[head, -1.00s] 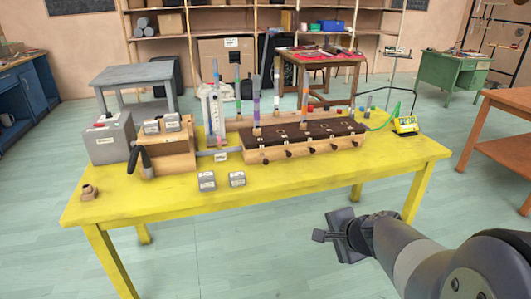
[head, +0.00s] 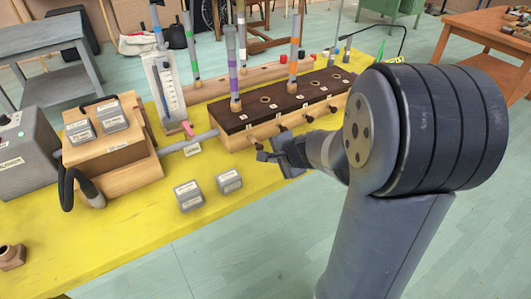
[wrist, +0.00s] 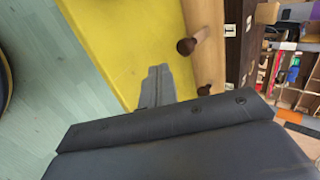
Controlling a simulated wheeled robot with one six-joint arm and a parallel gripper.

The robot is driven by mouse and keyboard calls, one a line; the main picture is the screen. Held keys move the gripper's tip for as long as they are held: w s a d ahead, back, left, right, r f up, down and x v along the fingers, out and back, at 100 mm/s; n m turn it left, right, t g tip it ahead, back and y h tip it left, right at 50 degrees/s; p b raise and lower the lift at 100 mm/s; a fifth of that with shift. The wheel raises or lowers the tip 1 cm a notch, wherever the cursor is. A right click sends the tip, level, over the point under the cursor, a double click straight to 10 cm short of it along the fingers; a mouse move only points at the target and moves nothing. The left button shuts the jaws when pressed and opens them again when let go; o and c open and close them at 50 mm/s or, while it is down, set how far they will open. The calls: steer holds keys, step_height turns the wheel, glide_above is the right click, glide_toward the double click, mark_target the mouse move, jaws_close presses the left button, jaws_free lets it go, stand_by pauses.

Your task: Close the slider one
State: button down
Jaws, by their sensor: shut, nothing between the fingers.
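The wind chest (head: 240,134) is a long wooden box with a dark top, and several dark slider knobs stick out of its front. The leftmost knob (head: 258,146) in the head view appears to be slider one; its label is too small to read. My gripper (head: 264,156) is shut and empty, just in front of this knob, with a small apparent gap. In the wrist view my gripper's fingers (wrist: 156,84) point along the front of the box. One knob (wrist: 188,46) shows beyond the fingertips and another knob (wrist: 204,90) beside them.
Coloured tubes (head: 234,70) stand upright in the box top. Two grey weights (head: 229,181) sit on the yellow table (head: 130,235) left of my gripper. A wooden bellows block (head: 120,165) with weights on it stands further left. The table front between weights and box is fairly clear.

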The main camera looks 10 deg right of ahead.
mark_target(257, 143)
steer(key=shift+w+a+f+p, duration=0.15)
steer(key=shift+w+a+p, duration=0.1)
steer(key=shift+w, duration=0.45)
steer(key=shift+w+a+f+p, duration=0.15)
steer(key=shift+w+a+p, duration=0.05)
steer(key=shift+w, duration=0.55)
steer(key=shift+w+a+f+p, duration=0.15)
steer(key=shift+w+a+p, duration=0.1)
steer(key=shift+w, duration=0.45)
steer(key=shift+w+a+r+p, duration=0.1)
steer(key=shift+w+a+p, duration=0.15)
steer(key=shift+w, duration=0.6)
steer(key=shift+w+a+p, duration=0.15)
steer(key=shift+w+a, duration=0.15)
steer(key=shift+w, duration=0.5)
